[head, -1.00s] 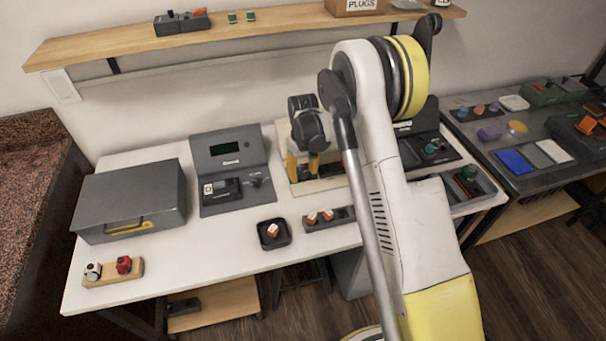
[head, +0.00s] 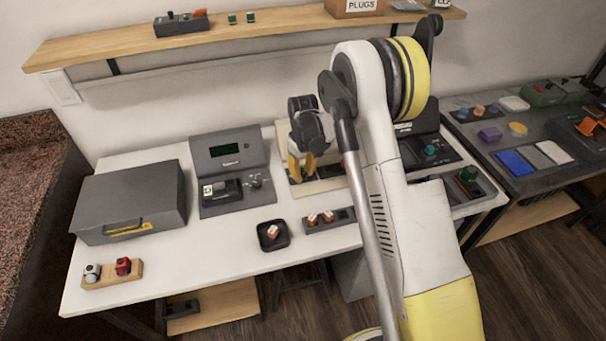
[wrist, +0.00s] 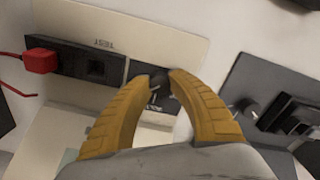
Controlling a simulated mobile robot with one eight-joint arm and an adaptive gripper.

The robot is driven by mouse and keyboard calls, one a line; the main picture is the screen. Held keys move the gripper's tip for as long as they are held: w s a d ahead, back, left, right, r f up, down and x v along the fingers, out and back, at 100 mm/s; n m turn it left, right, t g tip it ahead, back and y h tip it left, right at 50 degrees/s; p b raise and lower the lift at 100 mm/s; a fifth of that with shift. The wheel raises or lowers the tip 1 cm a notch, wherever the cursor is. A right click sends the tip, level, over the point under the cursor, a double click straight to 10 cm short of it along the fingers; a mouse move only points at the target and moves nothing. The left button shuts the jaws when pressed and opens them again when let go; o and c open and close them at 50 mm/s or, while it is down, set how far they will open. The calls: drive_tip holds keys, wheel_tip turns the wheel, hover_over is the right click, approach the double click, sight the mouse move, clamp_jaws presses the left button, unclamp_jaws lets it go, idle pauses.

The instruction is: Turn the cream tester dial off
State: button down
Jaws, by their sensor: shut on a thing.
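The cream tester (head: 281,165) stands at the back middle of the white bench, largely hidden behind my arm in the head view. In the wrist view its cream panel (wrist: 150,28) carries a black strip with the word TEST. The dark dial (wrist: 159,82) sits at the right end of that strip. My gripper (wrist: 161,78) has its two yellow fingertips shut on the dial from both sides. The fingers also show in the head view (head: 302,165), pointing down at the tester.
A grey tester (head: 228,152) with a dark screen and its own knob stands just left. A grey case (head: 130,200) sits farther left. A black tray (head: 272,235) and a holder with orange-white parts lie in front. A red plug (wrist: 40,61) with a red cable is on the strip.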

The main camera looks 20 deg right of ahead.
drive_tip(key=n, duration=0.5)
drive_tip(key=shift+n+b, duration=0.3)
drive_tip(key=n, duration=1)
drive_tip(key=shift+n+b, duration=0.35)
drive_tip(key=shift+n, duration=0.05)
drive_tip(key=n, duration=0.5)
drive_tip(key=shift+n, duration=0.3)
drive_tip(key=c, duration=1.2)
unclamp_jaws()
drive_tip(key=shift+o, duration=0.2)
